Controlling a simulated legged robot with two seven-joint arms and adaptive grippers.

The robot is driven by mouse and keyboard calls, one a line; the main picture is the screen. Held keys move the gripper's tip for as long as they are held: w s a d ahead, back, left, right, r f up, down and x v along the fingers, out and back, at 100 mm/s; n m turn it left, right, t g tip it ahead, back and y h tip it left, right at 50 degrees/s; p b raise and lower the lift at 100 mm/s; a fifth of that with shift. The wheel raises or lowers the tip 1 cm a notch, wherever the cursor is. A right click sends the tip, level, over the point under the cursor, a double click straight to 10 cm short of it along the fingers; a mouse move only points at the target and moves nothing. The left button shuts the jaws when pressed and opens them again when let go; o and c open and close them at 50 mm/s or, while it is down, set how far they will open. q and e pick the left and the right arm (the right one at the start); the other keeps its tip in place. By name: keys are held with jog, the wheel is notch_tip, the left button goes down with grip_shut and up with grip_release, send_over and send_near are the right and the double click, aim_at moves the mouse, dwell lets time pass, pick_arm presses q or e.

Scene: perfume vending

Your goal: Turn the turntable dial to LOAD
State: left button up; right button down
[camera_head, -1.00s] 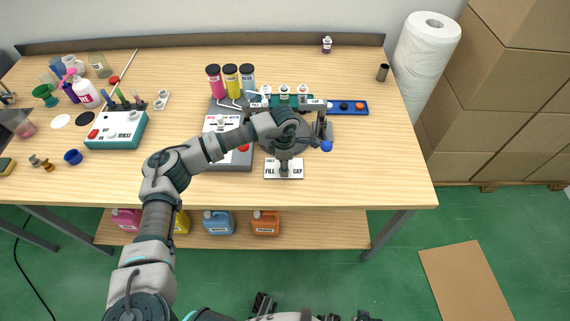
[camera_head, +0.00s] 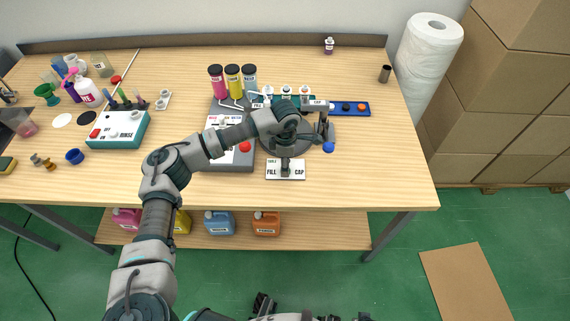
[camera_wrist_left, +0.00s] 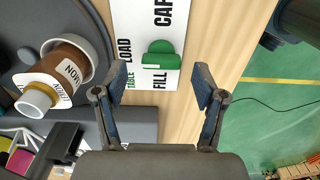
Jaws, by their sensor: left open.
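The green turntable dial (camera_wrist_left: 160,54) stands on a white plate (camera_wrist_left: 132,25) lettered TABLE, LOAD, FILL and CAP in the left wrist view. A lighter green part of the dial is on the FILL side; I cannot tell its exact setting. My left gripper (camera_wrist_left: 150,80) is open and empty, its two fingers apart at the near side of the dial, not touching it as far as I see. In the head view my left gripper (camera_head: 285,166) hangs over the plate (camera_head: 299,174) and hides the dial. Dark parts, likely of my right gripper (camera_head: 262,304), show at the bottom edge; its jaws are unclear.
The dark round turntable (camera_head: 310,144) is behind the plate, with a brown bottle (camera_wrist_left: 62,72) standing on it in the wrist view. A grey panel with a red button (camera_head: 245,147) is to the left. A blue ball-like part (camera_head: 328,147) is right. Bare table lies right of the plate.

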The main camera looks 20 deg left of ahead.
pick_arm(q)
notch_tip(320, 180, up, 10)
dwell(0.3)
dwell(0.4)
